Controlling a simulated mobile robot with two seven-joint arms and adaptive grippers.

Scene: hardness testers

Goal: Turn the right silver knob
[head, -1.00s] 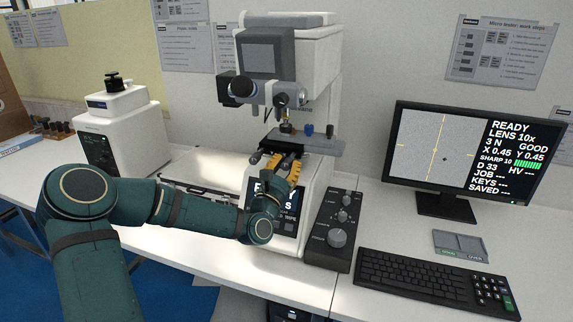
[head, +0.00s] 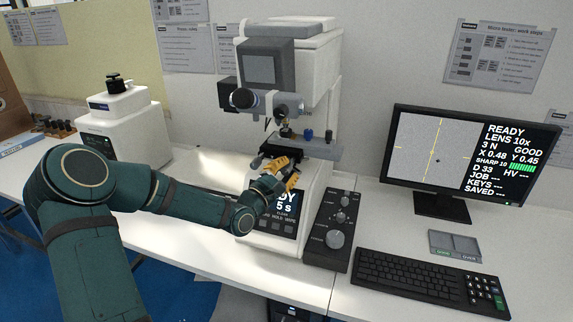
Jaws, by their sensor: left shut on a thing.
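The hardness tester (head: 317,70) stands at the back middle, with its dark stage (head: 306,149) jutting forward below the lens turret. My left gripper (head: 276,166) reaches in from the left, its orange fingers just below the stage's front edge. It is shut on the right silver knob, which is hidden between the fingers. A small dark knob end (head: 257,161) shows left of the fingers. The monitor (head: 471,158) reads X 0.48, Y 0.45, with yellow cross lines and a small dark dot. My right gripper is out of view.
A control box (head: 333,238) with several dials stands right of the tester's base. A keyboard (head: 427,275) and a small grey tray (head: 455,245) lie in front of the monitor. A second white tester (head: 126,128) stands at the left.

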